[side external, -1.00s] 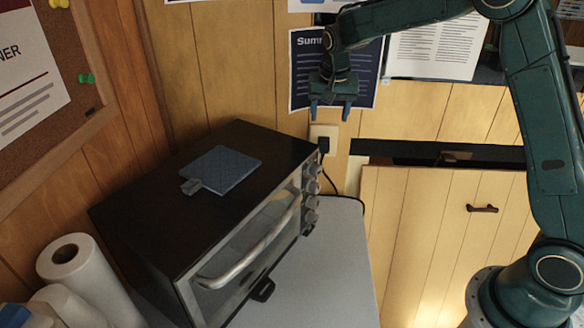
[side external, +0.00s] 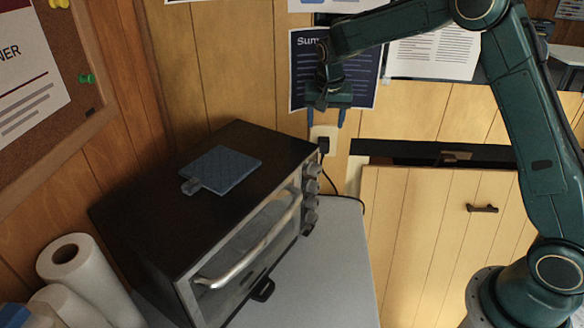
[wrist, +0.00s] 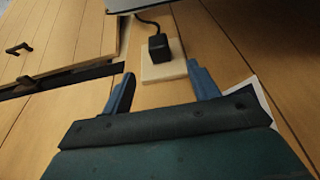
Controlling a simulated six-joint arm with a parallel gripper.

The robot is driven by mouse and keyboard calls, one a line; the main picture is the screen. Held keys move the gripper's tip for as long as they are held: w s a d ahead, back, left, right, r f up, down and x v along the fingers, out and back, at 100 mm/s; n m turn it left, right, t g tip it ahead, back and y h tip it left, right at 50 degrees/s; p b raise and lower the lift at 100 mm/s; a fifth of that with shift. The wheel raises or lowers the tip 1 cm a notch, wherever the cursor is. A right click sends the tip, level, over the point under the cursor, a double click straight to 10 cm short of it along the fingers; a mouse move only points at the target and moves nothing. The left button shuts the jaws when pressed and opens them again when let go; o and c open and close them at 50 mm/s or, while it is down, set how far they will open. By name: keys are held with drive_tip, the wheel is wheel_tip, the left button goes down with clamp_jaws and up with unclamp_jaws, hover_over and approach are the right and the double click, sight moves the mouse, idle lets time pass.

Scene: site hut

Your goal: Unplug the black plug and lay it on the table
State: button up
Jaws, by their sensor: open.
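The black plug (side external: 323,145) sits in a pale wall socket plate (side external: 324,131), just behind the right end of the oven. Its black cord runs down from it to the table. In the wrist view the plug (wrist: 158,47) stands out from the plate (wrist: 163,71), with the cord leaving its far side. My gripper (side external: 325,117) is open, fingers pointing down, a little above the plug in the side view. In the wrist view its blue fingers (wrist: 163,85) are spread either side of the plate, with the plug beyond the tips and apart from them.
A black toaster oven (side external: 150,207) with a blue board (side external: 222,168) on top stands close to the socket. The grey table (side external: 325,255) is clear right of the oven. Paper rolls (side external: 85,270) stand at the left front. A cabinet door (side external: 430,240) is at right.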

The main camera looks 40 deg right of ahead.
sight(324, 141)
drive_tip(key=shift+x, duration=4)
clamp_jaws()
drive_tip(key=shift+s+a, duration=0.1)
drive_tip(key=shift+s+a, duration=0.35)
drive_tip(key=shift+s+a, duration=0.75)
drive_tip(key=shift+s+a, duration=0.25)
drive_tip(key=shift+s+a, duration=0.45)
drive_tip(key=shift+a, duration=0.05)
drive_tip(key=shift+s+a, duration=0.25)
drive_tip(key=shift+s, duration=0.05)
